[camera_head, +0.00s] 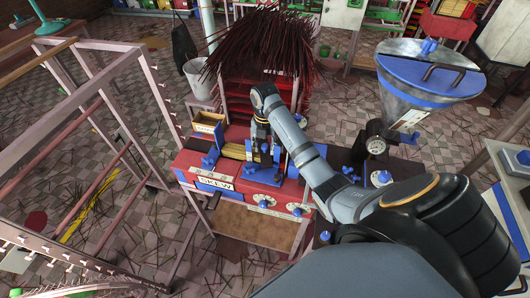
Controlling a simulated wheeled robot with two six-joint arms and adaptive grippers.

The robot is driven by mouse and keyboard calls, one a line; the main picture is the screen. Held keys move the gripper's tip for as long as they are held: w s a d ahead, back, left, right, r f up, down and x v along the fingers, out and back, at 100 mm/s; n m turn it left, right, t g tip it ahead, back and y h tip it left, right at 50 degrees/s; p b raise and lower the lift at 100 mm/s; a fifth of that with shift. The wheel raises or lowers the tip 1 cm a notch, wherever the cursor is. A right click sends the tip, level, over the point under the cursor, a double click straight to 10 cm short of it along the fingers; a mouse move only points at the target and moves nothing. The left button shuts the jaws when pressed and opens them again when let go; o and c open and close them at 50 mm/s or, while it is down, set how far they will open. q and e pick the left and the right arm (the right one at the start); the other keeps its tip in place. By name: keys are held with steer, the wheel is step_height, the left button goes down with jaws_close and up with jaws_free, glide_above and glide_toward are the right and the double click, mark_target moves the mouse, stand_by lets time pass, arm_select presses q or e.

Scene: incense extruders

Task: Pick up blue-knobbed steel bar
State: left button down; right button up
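My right arm reaches in from the lower right to a red machine. Its gripper (263,150) points down over the machine's top, among blue parts. It is small and dark there, so I cannot tell whether its fingers are open or touch anything. Several blue knobs show on the machine, one at the left of its top (209,161) and one on its front (264,204). I cannot clearly make out which one belongs to the steel bar; the bar may be partly hidden by the gripper. My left gripper is not in view.
The red machine (217,172) bears a "SKEW" label and stands on a frame. A large blue-and-steel hopper (415,95) stands to the right. Dark red sticks (262,42) fan out behind. An empty metal rack (85,125) fills the left. Loose sticks litter the tiled floor.

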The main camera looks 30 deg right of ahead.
mark_target(265, 145)
steer(key=c, duration=0.4)
jaws_close()
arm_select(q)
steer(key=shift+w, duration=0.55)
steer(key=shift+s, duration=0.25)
arm_select(e)
steer(key=shift+w, duration=0.1)
steer(key=shift+r, duration=0.15)
